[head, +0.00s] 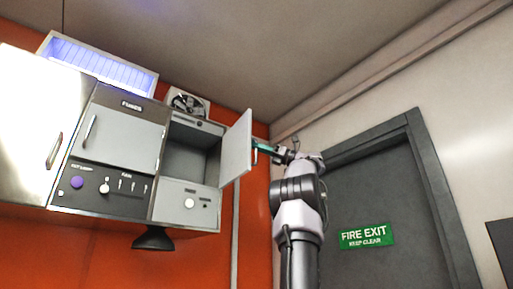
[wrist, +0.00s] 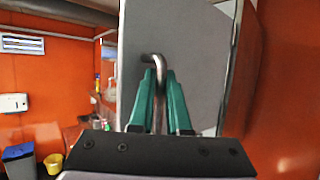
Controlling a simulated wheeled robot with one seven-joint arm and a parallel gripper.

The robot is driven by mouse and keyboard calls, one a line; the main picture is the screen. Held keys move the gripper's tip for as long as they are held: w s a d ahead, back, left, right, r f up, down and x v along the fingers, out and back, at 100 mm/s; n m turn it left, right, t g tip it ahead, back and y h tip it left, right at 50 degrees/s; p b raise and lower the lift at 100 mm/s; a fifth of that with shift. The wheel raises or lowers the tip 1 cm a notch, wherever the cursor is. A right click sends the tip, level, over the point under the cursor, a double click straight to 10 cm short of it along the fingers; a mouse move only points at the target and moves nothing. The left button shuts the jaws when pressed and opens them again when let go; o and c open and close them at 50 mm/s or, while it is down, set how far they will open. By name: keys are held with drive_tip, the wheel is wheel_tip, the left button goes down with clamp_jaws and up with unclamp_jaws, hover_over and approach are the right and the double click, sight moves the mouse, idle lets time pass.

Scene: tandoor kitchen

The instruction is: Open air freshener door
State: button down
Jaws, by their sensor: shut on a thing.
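The air freshener door (head: 237,149) is a light grey panel on the right compartment of the wall unit in the head view. It stands swung open to the right, and the compartment (head: 188,158) behind it shows empty. In the wrist view the door's outer face (wrist: 192,50) fills the middle, with a bent metal handle (wrist: 153,61) on it. My gripper (head: 258,147) has teal fingers and reaches the door from the right. In the wrist view my gripper (wrist: 160,82) is shut on the handle, with one finger on each side.
A fuse box door (head: 120,138) and a switch panel (head: 103,189) sit left of the open compartment. A grey fire exit door (head: 380,200) stands right of my arm. A blue-lidded bin (wrist: 19,154) and a yellow bucket (wrist: 54,163) stand at lower left in the wrist view.

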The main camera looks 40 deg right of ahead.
idle(0.3)
drive_tip(key=c, duration=1.2)
unclamp_jaws()
drive_tip(key=shift+w, duration=0.1)
drive_tip(key=shift+o, duration=0.2)
drive_tip(key=v, duration=1.1)
